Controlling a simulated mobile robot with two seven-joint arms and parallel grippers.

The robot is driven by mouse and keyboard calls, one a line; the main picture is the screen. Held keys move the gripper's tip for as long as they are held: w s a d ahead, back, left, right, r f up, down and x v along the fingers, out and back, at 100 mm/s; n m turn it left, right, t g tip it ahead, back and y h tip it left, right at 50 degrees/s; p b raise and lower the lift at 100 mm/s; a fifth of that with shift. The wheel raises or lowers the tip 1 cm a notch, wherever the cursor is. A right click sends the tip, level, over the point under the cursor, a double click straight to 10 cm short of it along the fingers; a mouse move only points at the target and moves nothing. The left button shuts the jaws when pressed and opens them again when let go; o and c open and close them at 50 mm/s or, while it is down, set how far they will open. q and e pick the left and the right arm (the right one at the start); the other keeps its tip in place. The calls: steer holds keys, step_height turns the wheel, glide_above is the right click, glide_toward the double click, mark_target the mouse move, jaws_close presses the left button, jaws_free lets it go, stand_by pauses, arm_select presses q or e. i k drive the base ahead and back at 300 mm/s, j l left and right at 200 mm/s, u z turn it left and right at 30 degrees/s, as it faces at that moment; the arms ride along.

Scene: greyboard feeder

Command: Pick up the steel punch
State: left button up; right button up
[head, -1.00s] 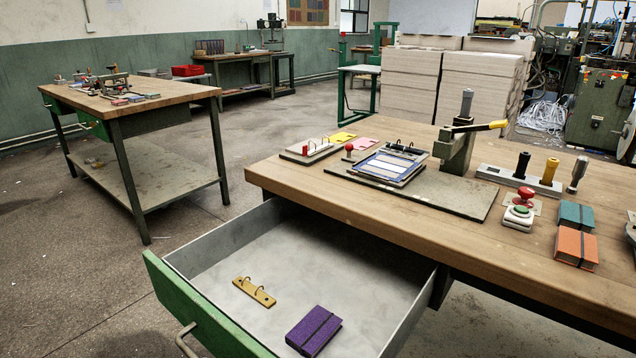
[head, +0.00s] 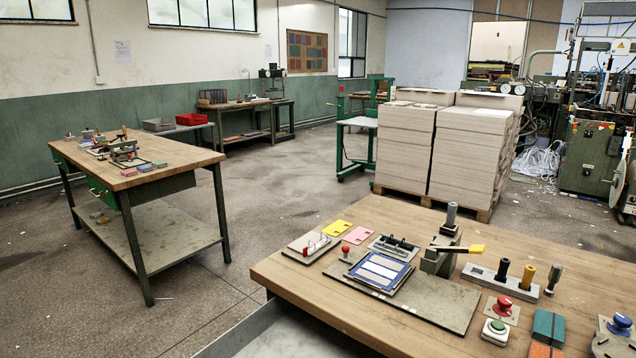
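A steel-grey punch-like tool (head: 553,279) stands upright on the near wooden bench at the right. It is just beside the right end of a grey holder (head: 482,275). I cannot tell whether its foot is in the holder or on the bench. Neither of my grippers shows in the head view.
Red (head: 502,306) and green (head: 497,326) buttons and a teal book (head: 548,325) are in front of the tool. Pallet stacks (head: 468,150) stand behind the bench.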

mark_target(556, 268)
steer(key=u, duration=0.55)
steer(key=k+l+z, duration=0.25)
steer(key=z, duration=0.2)
steer(key=k+l+z, duration=0.15)
steer(key=l+z, duration=0.3)
steer(key=k+l+z, duration=0.15)
steer(key=l+z, duration=0.25)
steer(key=j, duration=0.1)
